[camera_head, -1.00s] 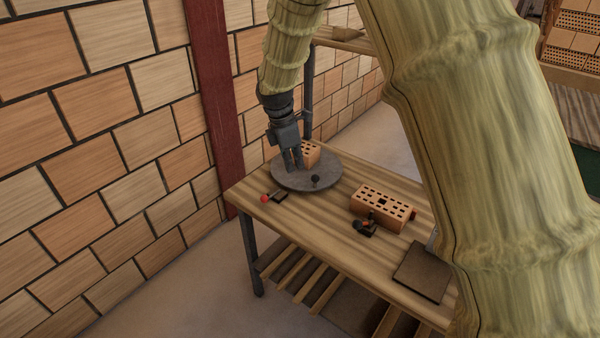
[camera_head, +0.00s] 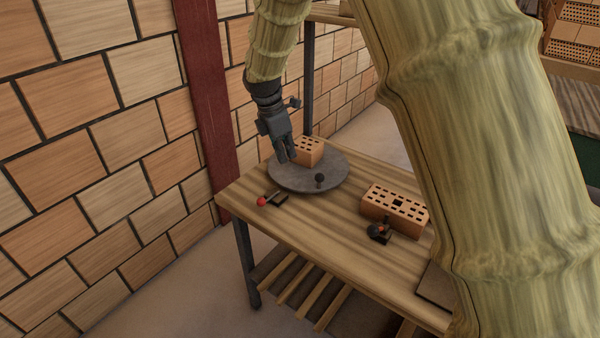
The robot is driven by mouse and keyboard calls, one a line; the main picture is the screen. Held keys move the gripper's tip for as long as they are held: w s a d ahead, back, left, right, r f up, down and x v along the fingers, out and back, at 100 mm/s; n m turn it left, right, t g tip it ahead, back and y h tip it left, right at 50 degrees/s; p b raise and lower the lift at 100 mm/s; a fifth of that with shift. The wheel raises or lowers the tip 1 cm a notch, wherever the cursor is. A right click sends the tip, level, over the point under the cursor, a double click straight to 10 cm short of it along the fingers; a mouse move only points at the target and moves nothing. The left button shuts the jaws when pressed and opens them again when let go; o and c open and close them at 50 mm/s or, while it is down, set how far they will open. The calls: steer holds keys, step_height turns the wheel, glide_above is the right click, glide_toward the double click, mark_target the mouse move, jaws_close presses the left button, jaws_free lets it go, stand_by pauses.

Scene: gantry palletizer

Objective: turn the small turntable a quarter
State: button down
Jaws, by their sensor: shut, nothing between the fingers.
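The small turntable (camera_head: 335,170) is a round grey disc on the wooden table. A small dark knob (camera_head: 319,180) stands up near its front rim. A small orange perforated brick (camera_head: 309,150) sits on the disc toward the back. My gripper (camera_head: 286,158) points down over the left part of the disc, left of the brick and apart from the knob. Its fingers are shut with nothing held. I cannot tell whether the fingertips touch the disc.
On the table (camera_head: 310,235), a red-tipped lever (camera_head: 270,200) lies left-front of the disc. A larger perforated brick (camera_head: 394,208) and a dark red-marked device (camera_head: 380,231) are to the right. A dark plate (camera_head: 436,287) is partly hidden by my arm. A brick wall and red post (camera_head: 207,100) stand left.

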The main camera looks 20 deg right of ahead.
steer(key=d+f+p, duration=0.1)
steer(key=d+f, duration=0.5)
steer(key=f, duration=0.4)
steer(key=shift+w+f+p, duration=0.15)
steer(key=shift+w+p, duration=0.2)
steer(key=shift+w, duration=0.1)
steer(key=shift+d, duration=0.15)
